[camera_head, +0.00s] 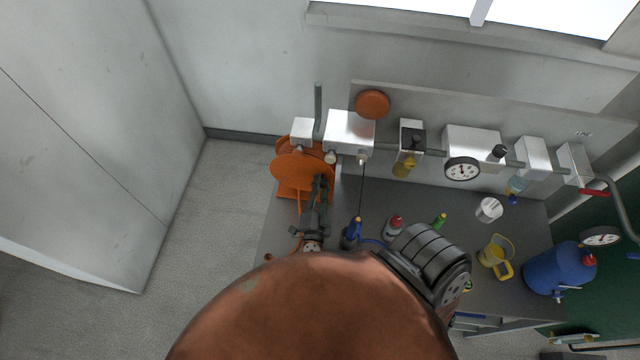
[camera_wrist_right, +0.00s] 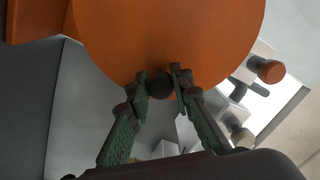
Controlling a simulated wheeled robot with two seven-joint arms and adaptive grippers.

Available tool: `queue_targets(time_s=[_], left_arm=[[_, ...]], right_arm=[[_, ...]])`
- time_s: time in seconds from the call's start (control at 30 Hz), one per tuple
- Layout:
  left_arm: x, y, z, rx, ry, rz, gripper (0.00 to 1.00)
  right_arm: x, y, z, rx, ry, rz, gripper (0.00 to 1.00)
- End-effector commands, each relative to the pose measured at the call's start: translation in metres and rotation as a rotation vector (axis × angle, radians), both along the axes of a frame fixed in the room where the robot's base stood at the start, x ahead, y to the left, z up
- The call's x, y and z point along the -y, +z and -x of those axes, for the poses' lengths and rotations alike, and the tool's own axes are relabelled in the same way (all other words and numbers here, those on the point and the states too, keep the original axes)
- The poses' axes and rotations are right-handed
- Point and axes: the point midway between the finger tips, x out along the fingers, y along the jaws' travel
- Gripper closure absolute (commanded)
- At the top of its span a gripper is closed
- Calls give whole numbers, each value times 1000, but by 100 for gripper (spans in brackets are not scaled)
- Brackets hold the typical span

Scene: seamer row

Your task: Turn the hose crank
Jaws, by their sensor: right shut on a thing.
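The orange hose reel (camera_head: 295,168) stands at the left end of the grey bench, below the wall panel. It fills the upper part of the right wrist view (camera_wrist_right: 170,35) as a large orange disc. The crank's dark round knob (camera_wrist_right: 160,85) sits at the disc's lower edge. My right gripper (camera_wrist_right: 163,80) is shut on this knob, with one finger on each side. In the head view my right gripper (camera_head: 321,182) reaches up to the reel's right side and hides the knob. My left gripper is not in view.
Near my right arm on the bench (camera_head: 375,200) stand a blue bottle (camera_head: 351,232) and a red-capped bottle (camera_head: 394,227). Further right are a yellow jug (camera_head: 495,256) and a blue canister (camera_head: 556,268). White boxes and a gauge (camera_head: 462,169) line the panel. Floor (camera_head: 215,225) left of the bench is clear.

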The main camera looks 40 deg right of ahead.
Motion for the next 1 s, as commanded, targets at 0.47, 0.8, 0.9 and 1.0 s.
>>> queue_targets(time_s=[0.47,0.8,0.9,1.0], left_arm=[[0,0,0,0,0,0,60],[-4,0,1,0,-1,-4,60],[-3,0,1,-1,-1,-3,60],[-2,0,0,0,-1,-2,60]], right_arm=[[0,-1,1,-4,-1,0,64],[-2,-1,2,-2,0,0,61],[-9,-2,8,-5,-1,-1,61],[-21,-2,19,-6,0,-2,61]])
